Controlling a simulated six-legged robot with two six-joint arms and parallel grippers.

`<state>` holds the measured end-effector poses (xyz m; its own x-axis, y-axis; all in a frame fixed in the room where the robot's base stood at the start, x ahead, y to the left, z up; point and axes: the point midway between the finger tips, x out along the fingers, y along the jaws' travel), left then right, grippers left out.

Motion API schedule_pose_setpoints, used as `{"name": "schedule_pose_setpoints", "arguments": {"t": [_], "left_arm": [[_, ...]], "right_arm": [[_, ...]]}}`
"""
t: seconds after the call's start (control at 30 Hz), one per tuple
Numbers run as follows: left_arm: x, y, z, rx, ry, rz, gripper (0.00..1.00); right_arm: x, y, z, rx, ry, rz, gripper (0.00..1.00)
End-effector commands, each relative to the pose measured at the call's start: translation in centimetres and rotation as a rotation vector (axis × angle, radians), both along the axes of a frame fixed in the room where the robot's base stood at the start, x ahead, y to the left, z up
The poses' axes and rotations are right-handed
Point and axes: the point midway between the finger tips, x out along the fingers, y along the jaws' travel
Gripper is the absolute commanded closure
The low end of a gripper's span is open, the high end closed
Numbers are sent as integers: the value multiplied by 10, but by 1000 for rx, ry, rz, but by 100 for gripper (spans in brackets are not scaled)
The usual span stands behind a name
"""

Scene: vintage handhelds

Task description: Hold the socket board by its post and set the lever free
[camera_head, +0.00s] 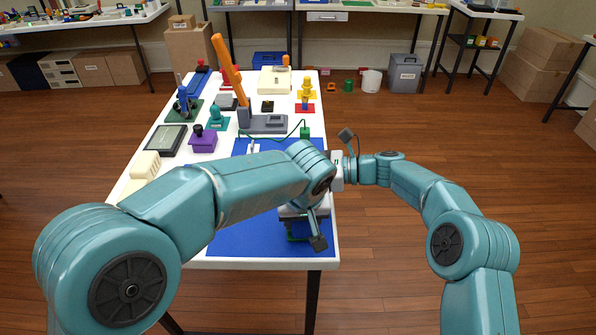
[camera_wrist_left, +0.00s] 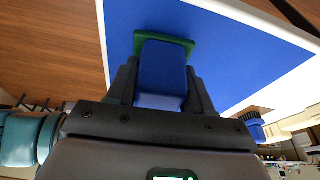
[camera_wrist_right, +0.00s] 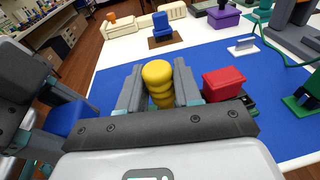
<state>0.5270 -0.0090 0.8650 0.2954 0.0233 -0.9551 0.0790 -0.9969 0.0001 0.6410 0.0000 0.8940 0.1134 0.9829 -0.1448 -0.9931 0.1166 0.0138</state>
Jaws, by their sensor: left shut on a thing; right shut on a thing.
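In the left wrist view my left gripper (camera_wrist_left: 163,84) is shut around a blue post (camera_wrist_left: 163,68) that stands on a green board (camera_wrist_left: 187,43), which I take to be the socket board. In the right wrist view my right gripper (camera_wrist_right: 158,92) is shut on a yellow ridged handle (camera_wrist_right: 157,75), likely the lever. A red block (camera_wrist_right: 222,84) stands just right of its fingers. The lever's lower end and the socket are hidden behind my gripper.
A blue mat (camera_head: 260,238) covers the near part of the white table. A grey device with a tall orange lever (camera_head: 228,68) and a green cable plug (camera_head: 305,132) stand beyond.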

Motion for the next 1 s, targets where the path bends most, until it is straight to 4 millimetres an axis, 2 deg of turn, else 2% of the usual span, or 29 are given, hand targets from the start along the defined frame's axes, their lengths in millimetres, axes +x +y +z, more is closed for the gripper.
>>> {"name": "schedule_pose_setpoints", "arguments": {"t": [0.03, 0.07, 0.1, 0.37, 0.47, 0.57, 0.8, 1.0], "left_arm": [[0, 1, -1, 2, 3, 2, 100], [0, 1, -1, 2, 3, 2, 100], [0, 1, -1, 2, 3, 2, 100], [0, 1, -1, 3, 3, 1, 100], [0, 1, -1, 3, 3, 1, 100], [0, 1, -1, 3, 3, 1, 100], [0, 0, -1, 2, 3, 1, 100], [0, 0, -1, 2, 3, 1, 100]], "right_arm": [[0, -1, -3, -2, 6, -1, 100], [0, -1, -3, -2, 6, -1, 57], [0, -1, -3, -2, 6, -1, 46], [0, -1, -1, -1, 2, 0, 46], [0, -6, 0, -1, 2, -2, 46], [-2, -21, 2, -1, 1, -3, 46], [-9, -76, 10, -2, 3, -4, 46], [-13, -109, 15, -2, 2, -3, 46]]}}
